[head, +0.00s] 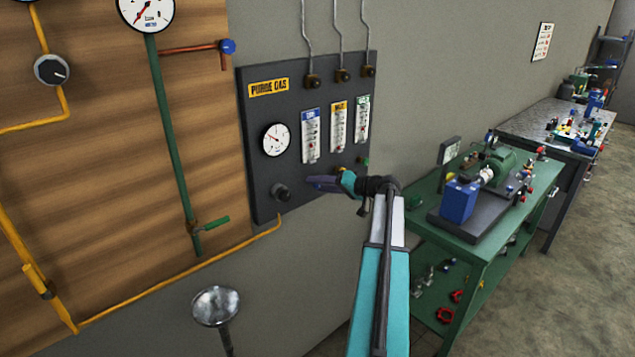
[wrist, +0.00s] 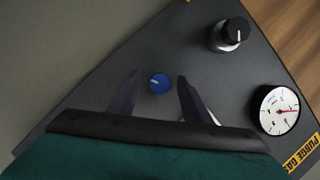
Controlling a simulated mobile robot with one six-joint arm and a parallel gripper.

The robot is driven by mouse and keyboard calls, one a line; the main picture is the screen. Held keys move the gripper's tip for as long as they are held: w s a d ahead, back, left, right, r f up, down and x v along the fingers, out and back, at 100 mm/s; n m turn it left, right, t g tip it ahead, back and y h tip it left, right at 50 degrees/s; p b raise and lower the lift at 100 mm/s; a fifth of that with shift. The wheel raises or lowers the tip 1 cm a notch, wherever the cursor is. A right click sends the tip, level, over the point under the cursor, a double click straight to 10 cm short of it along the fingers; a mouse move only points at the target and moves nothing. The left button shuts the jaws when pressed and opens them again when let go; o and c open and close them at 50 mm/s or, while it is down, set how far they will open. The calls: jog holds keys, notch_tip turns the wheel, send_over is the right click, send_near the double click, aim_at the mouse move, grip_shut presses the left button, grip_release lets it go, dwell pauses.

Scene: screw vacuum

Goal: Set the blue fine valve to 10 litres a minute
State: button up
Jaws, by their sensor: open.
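The dark purge gas panel (head: 262,190) hangs on the wall, with three flow tubes under blue, yellow and green labels. The blue-labelled flow tube (head: 311,136) is at the left; its reading is too small to tell. The small round blue fine valve (wrist: 159,84) has a pale pointer mark and shows in the wrist view between my fingertips. My gripper (wrist: 158,78) is open, one finger on each side of the knob; I cannot tell whether either touches it. In the head view my gripper (head: 318,183) covers the place below the tubes and hides the blue valve.
A black knob (head: 281,192) sits left of my gripper, below a round gauge (head: 275,139). A small green knob (head: 364,161) is to the right. A green bench (head: 480,237) with a pump stands at right. Yellow pipe runs along the lower left.

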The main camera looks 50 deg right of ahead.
jog(key=shift+w+a+f, duration=0.1)
jog(key=shift+w+f, duration=0.05)
jog(key=shift+w, duration=0.3)
jog(key=c, duration=1)
jog(key=shift+c, duration=0.2)
jog(key=b, duration=0.2)
jog(key=shift+f+m+b, duration=0.2)
jog(key=shift+m+b, duration=0.1)
jog(key=shift+b, duration=0.05)
jog(key=shift+r+m+y+b, duration=0.15)
jog(key=shift+m+y+b, duration=0.15)
jog(key=shift+b, duration=0.4)
jog(key=o, duration=1)
jog(key=shift+o, duration=0.2)
